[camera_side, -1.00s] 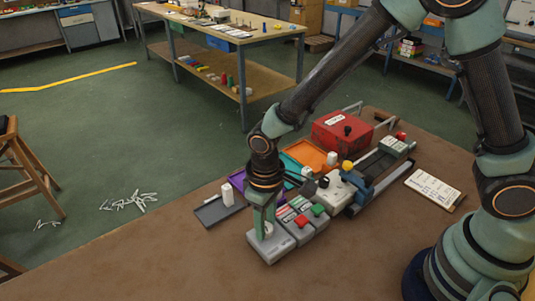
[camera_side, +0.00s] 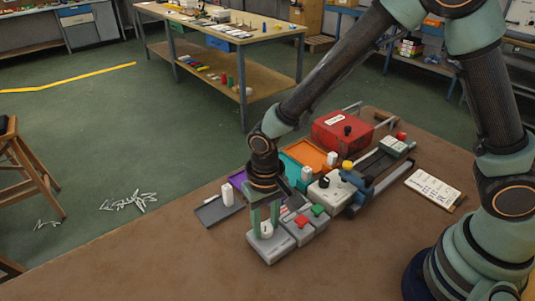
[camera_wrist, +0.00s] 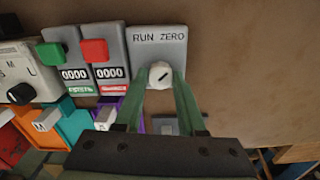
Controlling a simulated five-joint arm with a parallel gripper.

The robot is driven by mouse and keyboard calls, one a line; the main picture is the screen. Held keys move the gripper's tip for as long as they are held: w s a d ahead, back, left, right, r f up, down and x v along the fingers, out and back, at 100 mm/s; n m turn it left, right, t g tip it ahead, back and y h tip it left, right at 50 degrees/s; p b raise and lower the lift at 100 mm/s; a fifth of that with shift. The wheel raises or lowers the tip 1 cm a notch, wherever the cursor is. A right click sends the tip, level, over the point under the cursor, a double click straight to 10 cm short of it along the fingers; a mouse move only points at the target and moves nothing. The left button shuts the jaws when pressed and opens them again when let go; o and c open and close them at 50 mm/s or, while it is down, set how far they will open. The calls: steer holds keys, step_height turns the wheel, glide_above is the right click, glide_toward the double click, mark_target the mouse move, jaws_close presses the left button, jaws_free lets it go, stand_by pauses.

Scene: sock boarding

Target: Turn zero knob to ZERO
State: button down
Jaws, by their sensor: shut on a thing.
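The zero knob (camera_wrist: 158,71) is a small white round knob with a dark line on it, on a grey box (camera_wrist: 160,40) marked RUN on the left and ZERO on the right. In the wrist view the line slants from lower left to upper right, its upper end on the ZERO side. My gripper (camera_wrist: 161,79) is shut on the knob, one green finger on each side. In the side view my gripper (camera_side: 265,228) points straight down at the grey box (camera_side: 270,250), at the near left end of the device row.
Two counters with a red button (camera_wrist: 94,50) and a green button (camera_wrist: 51,55) stand close beside the box. Further along are a white dial unit (camera_side: 330,192), coloured trays and a red case (camera_side: 342,131). The brown tabletop in front is clear.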

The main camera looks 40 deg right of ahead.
mark_target(266, 227)
steer(key=c, duration=0.5)
jaws_free()
step_height(266, 227, up, 12)
stand_by(0.3)
steer(key=shift+r, duration=0.1)
steer(key=s+d+r+t, duration=0.1)
steer(key=d+r+t, duration=0.1)
steer(key=d, duration=0.4)
steer(key=s+d+r+n+t, duration=0.1)
steer(key=s+d+r, duration=0.1)
steer(key=d+r, duration=0.2)
steer(key=s+d+r+t, duration=0.1)
steer(key=d+r+t, duration=0.1)
steer(key=d, duration=0.6)
steer(key=shift+s+d+r+t, duration=0.3)
steer(key=shift+s+r, duration=0.05)
steer(key=shift+r, duration=0.5)
